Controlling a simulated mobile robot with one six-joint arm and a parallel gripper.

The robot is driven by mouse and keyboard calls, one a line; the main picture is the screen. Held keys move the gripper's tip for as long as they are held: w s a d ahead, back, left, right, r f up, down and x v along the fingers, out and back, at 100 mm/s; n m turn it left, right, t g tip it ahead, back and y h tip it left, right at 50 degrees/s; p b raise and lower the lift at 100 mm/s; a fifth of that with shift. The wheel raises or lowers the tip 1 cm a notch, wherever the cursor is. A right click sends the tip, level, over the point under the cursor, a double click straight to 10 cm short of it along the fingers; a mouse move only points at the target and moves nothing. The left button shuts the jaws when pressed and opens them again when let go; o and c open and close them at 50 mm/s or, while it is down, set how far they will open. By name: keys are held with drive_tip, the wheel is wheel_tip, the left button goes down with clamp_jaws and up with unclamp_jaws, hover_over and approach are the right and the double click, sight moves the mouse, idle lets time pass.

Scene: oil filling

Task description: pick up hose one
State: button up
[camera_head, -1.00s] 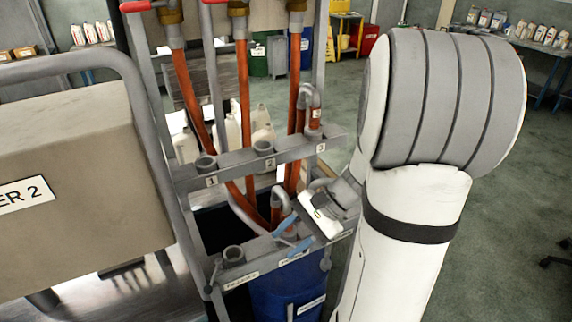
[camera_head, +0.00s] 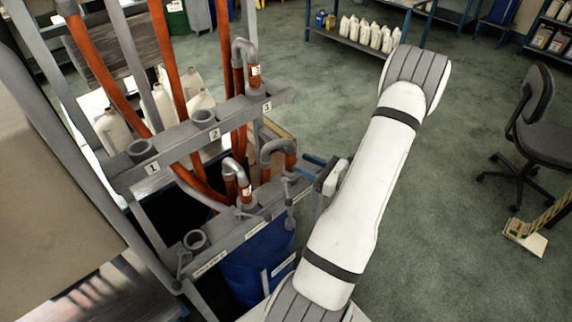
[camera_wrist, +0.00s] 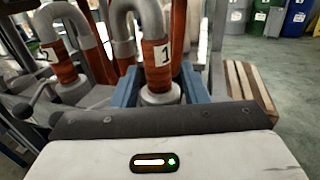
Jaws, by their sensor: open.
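Hose one (camera_wrist: 157,55) is an orange hose with a grey bent pipe end and a white label "1". In the wrist view it stands upright in a grey socket, between the two blue fingers of my gripper (camera_wrist: 161,88). The fingers are apart on either side of it, and whether they touch it is unclear. In the head view, hose one (camera_head: 276,150) appears to be the rightmost hose on the lower front rack (camera_head: 225,243). My gripper (camera_head: 310,172) is just right of it, partly hidden by my wrist.
Hose two (camera_wrist: 58,60) stands close left of hose one. Another hose (camera_head: 252,72) sits in slot 3 of the upper rack (camera_head: 172,143); slots 1 and 2 are empty. A blue drum (camera_head: 258,268) stands below. Open floor lies right, with a chair (camera_head: 535,135).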

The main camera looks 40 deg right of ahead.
sight(285, 167)
drive_tip(key=p+x, duration=0.2)
drive_tip(key=x, duration=0.5)
drive_tip(key=shift+w+a+r+p, duration=0.1)
drive_tip(key=shift+w+a+p, duration=0.2)
drive_tip(key=shift+p, duration=0.1)
drive_tip(key=shift+s, duration=0.1)
clamp_jaws()
